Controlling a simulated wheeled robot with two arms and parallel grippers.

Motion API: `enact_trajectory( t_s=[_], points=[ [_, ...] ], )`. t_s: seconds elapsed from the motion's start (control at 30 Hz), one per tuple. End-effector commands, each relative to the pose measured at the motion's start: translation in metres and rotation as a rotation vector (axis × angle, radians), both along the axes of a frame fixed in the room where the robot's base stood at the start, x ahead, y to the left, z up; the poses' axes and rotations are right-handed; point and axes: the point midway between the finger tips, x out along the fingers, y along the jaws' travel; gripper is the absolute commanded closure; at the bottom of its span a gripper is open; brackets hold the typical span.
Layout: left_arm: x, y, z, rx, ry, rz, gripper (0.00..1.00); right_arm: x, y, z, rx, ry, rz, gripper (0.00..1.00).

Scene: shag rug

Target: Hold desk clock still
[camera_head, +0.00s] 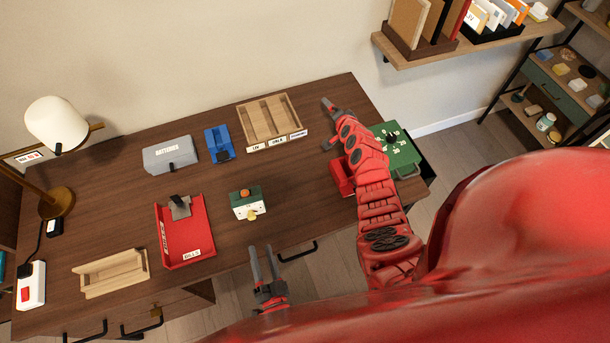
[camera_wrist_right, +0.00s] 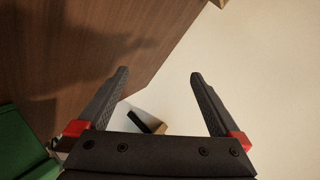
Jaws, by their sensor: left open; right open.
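A small box with a green top, white front, orange knob and yellow piece stands on the middle of the desk; I take it for the desk clock (camera_head: 246,207), though its face is too small to read. My left gripper (camera_head: 262,250) is open and empty at the desk's front edge, below the clock in the head view and apart from it. My right gripper (camera_head: 327,123) is open near the desk's back right, well away from the clock. In the right wrist view its two fingers (camera_wrist_right: 158,85) are spread with nothing between them.
A red tray (camera_head: 187,238) lies left of the clock. A grey batteries box (camera_head: 169,155), a blue holder (camera_head: 219,143) and a wooden sorter (camera_head: 268,103) stand behind. A green box with a black knob (camera_head: 404,158) is at the right. Desk around the clock is clear.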

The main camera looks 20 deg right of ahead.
Motion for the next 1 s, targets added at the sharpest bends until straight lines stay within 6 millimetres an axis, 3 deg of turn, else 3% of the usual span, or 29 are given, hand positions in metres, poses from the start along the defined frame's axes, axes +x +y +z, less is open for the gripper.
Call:
enact_trajectory(
  t_s=[0.17,0.27,0.37,0.53,0.7,0.83,1.0],
  points=[
    [0.0,0.0,0.0,0.0,0.0,0.0,0.5,0.0,0.028,0.0,0.375,0.2,0.054,0.0],
    [0.0,0.0,0.0,0.0,0.0,0.0,0.5,-0.007,0.056,0.017,0.59,0.299,0.111,0.0],
    [0.0,0.0,0.0,0.0,0.0,0.0,0.5,-0.027,0.087,0.033,0.805,0.418,0.178,0.0],
    [0.0,0.0,0.0,0.0,0.0,0.0,0.5,-0.102,0.139,0.03,1.132,0.717,0.252,0.0],
    [0.0,0.0,0.0,0.0,0.0,0.0,0.5,-0.171,0.169,0.019,1.324,0.972,0.252,0.0],
    [0.0,0.0,0.0,0.0,0.0,0.0,0.5,-0.199,0.179,0.017,1.396,1.079,0.245,0.0],
    [0.0,0.0,0.0,0.0,0.0,0.0,0.5,-0.209,0.191,0.013,1.419,1.119,0.242,0.0]
  ],
)
